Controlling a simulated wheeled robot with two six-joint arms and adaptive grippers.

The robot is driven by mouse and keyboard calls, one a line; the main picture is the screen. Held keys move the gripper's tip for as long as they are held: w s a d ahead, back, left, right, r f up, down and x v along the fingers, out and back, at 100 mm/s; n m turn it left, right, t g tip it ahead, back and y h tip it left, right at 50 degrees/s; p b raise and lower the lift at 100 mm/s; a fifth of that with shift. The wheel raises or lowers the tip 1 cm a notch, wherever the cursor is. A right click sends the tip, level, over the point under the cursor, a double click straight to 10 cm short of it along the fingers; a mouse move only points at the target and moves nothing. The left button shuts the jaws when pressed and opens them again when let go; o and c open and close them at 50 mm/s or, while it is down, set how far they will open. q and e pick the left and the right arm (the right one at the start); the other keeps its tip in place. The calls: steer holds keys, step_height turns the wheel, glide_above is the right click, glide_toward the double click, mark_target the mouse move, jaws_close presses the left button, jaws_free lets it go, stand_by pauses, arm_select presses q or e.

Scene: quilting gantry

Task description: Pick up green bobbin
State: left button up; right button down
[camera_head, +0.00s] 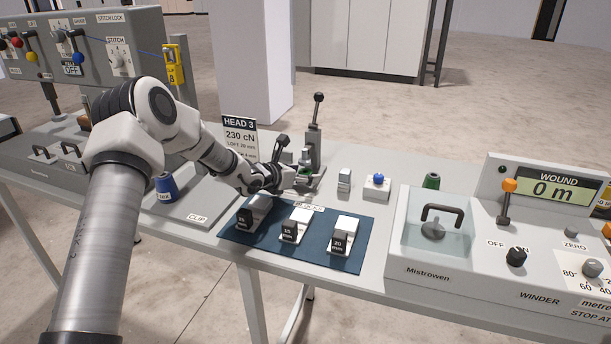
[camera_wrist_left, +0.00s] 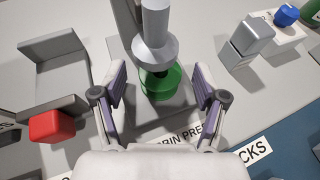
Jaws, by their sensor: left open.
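The green bobbin (camera_wrist_left: 158,86) sits on the grey base of the bobbin press, directly beneath its grey plunger (camera_wrist_left: 154,40). In the head view, a little of the green bobbin (camera_head: 304,174) shows at the press, mostly covered by my gripper. My left gripper (camera_wrist_left: 160,92) is open, with one finger on each side of the bobbin and visible gaps between. It also shows in the head view (camera_head: 298,180), reaching in low at the press. The press lever (camera_head: 317,125) stands upright behind it. My right gripper is not in view.
A blue mat (camera_head: 265,257) with several blocks lies in front of the press. A small metal block (camera_head: 344,180) and a blue button box (camera_head: 377,186) stand to the right, before the winder (camera_head: 455,282). A red-ended part (camera_wrist_left: 52,126) is close to my left finger.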

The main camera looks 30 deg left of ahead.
arm_select(q)
steer(key=c, duration=0.9)
steer(key=shift+o, duration=0.2)
steer(key=shift+r, duration=0.1)
